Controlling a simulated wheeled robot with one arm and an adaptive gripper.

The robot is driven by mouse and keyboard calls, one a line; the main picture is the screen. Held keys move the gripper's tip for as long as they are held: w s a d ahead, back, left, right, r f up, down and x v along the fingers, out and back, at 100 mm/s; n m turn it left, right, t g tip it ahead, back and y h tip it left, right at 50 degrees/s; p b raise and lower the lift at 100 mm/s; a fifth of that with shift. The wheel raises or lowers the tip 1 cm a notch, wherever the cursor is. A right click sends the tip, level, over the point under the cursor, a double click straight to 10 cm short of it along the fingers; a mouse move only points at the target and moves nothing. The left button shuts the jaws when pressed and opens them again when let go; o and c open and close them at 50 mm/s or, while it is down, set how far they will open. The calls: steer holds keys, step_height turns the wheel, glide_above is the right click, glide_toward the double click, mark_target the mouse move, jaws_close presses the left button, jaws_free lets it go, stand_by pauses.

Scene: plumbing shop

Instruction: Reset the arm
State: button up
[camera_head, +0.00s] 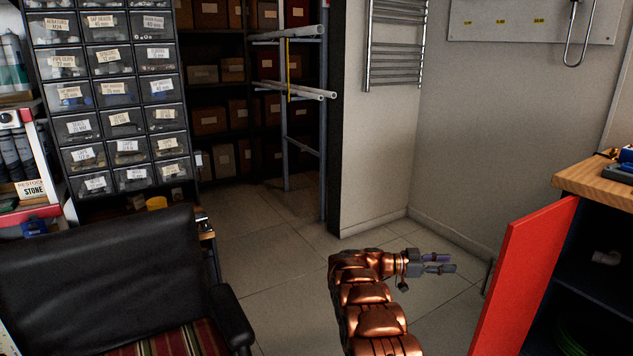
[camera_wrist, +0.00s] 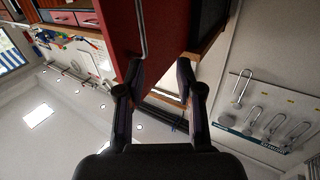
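My arm, copper coloured, reaches up from the bottom of the head view and bends to the right. My gripper (camera_head: 452,263) is at its end, held in the air to the left of the red cabinet door. In the wrist view my gripper (camera_wrist: 159,68) shows two dark fingers standing apart with a clear gap between them. Nothing is held between the fingers. The red door (camera_head: 522,270) stands open at the right in the head view. In the wrist view the red door (camera_wrist: 112,28) lies beyond the fingertips, and I cannot tell the exact distance.
A black armchair (camera_head: 110,285) stands at lower left. A drawer rack (camera_head: 110,85) is behind it. An open cabinet with a wooden top (camera_head: 600,180) is at right. A towel radiator (camera_head: 396,45) hangs on the wall. The tiled floor (camera_head: 285,270) between chair and arm is clear.

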steer(key=w+a+r+n+t+y+p, duration=0.4)
steer(key=w+r+t, duration=0.3)
steer(key=r, duration=0.5)
steer(key=w+a+r+n+t+y+p, duration=0.1)
steer(key=w+a+r+n+t+p, duration=0.2)
steer(key=w+a+r+t, duration=0.65)
steer(key=s+a+r+n+y+p, duration=0.3)
steer(key=s+a+r+n+y, duration=0.1)
steer(key=a+r+y, duration=0.25)
steer(key=s+a+r+n+y+p, duration=0.4)
steer(key=s+a+r+n+y, duration=0.15)
steer(key=a+r, duration=0.25)
steer(key=s+a+n+g+y+p, duration=0.2)
steer(key=s+a+g+p, duration=0.15)
steer(key=s, duration=0.75)
steer(key=s+a+n+g+y+p, duration=0.1)
steer(key=s+a+g+y+p, duration=0.2)
steer(key=s, duration=0.9)
steer(key=s+d+g+h+p, duration=0.1)
steer(key=s+d+g+p, duration=0.1)
steer(key=s, duration=1)
steer(key=s+d+f+g+h+p, duration=0.1)
steer(key=s+d+g, duration=0.3)
steer(key=s, duration=0.9)
steer(key=s+d+f+g+h+p, duration=0.1)
steer(key=s+d+g+h+p, duration=0.1)
steer(key=s, duration=1)
steer(key=shift+s+d+f+g+p, duration=0.3)
steer(key=shift+d+g+p, duration=0.15)
steer(key=shift+d+g, duration=0.5)
